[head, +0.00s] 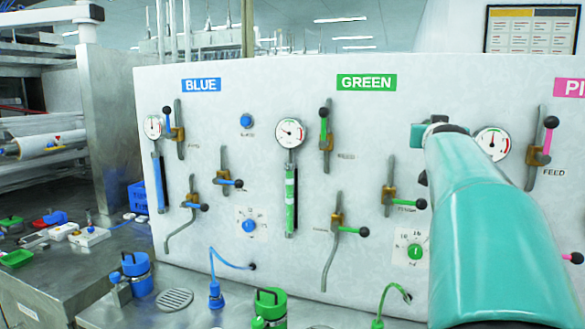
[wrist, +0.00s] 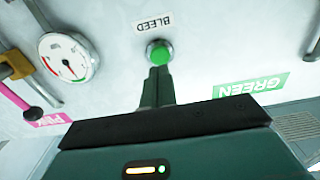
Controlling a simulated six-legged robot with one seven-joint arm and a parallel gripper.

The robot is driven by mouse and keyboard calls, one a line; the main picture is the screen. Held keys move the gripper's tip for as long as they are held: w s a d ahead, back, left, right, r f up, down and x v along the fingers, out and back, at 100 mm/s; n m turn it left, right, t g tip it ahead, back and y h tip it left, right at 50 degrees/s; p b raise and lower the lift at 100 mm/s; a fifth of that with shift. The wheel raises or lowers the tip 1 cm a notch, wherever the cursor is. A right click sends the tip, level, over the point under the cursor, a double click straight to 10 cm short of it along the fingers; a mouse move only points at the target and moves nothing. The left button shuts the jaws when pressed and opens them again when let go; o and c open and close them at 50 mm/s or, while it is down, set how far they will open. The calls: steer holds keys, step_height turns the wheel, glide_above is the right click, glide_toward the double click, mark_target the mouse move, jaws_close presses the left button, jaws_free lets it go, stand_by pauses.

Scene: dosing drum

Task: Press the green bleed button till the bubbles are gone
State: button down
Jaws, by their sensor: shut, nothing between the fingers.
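The green bleed button (wrist: 160,50) is a round green cap in a metal ring under the label BLEED (wrist: 153,22), which appears upside down in the wrist view. My gripper (wrist: 158,72) is shut and empty. Its fingertips overlap the button's near edge in that view; I cannot tell whether they touch it. In the head view my arm hides the button, and part of my gripper (head: 430,135) shows against the panel. The green sight glass (head: 290,200) has pale patches between green liquid, which look like bubbles. The green gauge (head: 290,133) sits above it.
The white panel (head: 270,85) carries BLUE, GREEN and pink sections with levers and dials. A lever (head: 389,187) stands out left of my arm. A green container (head: 270,308) and blue container (head: 137,273) stand on the steel bench below. A gauge (head: 492,143) is right of my arm.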

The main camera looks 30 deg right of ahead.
steer(key=shift+w+d, duration=0.1)
steer(key=shift+x, duration=0.8)
steer(key=shift+w+d, duration=0.45)
steer(key=shift+d, duration=0.05)
steer(key=shift+w+d, duration=0.2)
steer(key=shift+d, duration=0.1)
steer(key=shift+w+d, duration=0.2)
steer(key=shift+w, duration=0.05)
steer(key=shift+v, duration=0.9)
steer(key=shift+w+d, duration=0.1)
steer(key=shift+d, duration=0.1)
steer(key=shift+w+d, duration=0.25)
steer(key=shift+d, duration=0.05)
